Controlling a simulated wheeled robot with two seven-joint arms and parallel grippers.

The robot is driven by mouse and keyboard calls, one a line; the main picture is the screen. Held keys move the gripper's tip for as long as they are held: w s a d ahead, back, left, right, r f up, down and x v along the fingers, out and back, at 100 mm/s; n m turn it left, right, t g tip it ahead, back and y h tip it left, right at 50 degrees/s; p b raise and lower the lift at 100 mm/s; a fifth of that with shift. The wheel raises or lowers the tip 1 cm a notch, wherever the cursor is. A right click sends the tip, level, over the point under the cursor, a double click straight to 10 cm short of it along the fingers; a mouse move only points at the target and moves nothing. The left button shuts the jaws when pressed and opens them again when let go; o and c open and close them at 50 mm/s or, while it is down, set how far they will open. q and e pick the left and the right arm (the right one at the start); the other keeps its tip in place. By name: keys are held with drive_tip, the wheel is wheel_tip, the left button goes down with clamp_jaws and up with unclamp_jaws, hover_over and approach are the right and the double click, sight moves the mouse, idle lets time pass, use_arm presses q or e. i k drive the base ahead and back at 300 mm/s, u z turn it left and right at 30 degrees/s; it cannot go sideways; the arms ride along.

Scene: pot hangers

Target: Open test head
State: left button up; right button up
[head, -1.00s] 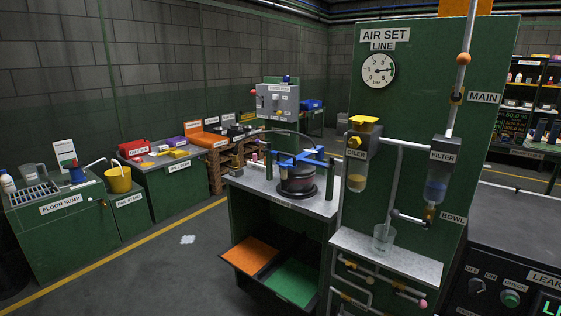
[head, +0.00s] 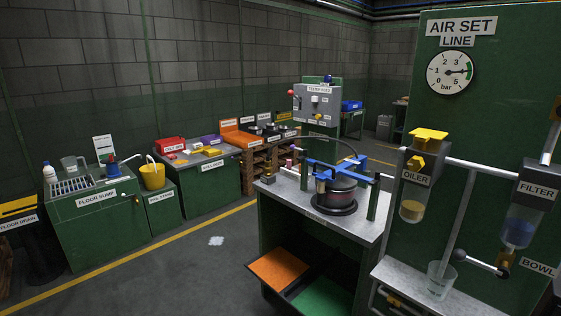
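A blue clamp-like frame (head: 326,168) sits over a dark round pot-like unit (head: 340,190) on a grey-topped green bench (head: 345,221), right of centre in the head view. Green posts stand on the bench at the ends of the blue frame. A dark hose (head: 338,141) arches above it. Behind stands a grey control box (head: 318,103) with a red-knobbed lever on its left side. No label clearly reads "test head", and I cannot tell whether the blue frame is open or closed. Neither of my grippers is in view.
An open drawer with orange (head: 279,266) and green (head: 322,299) panels juts from the bench. The air set panel (head: 477,110) stands close on the right. The floor sump (head: 95,225) and a yellow bucket (head: 152,175) are at left. The floor between is mostly clear.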

sight(337, 178)
drive_tip(key=u, duration=0.1)
drive_tip(key=i, duration=1.15)
drive_tip(key=z, duration=0.7)
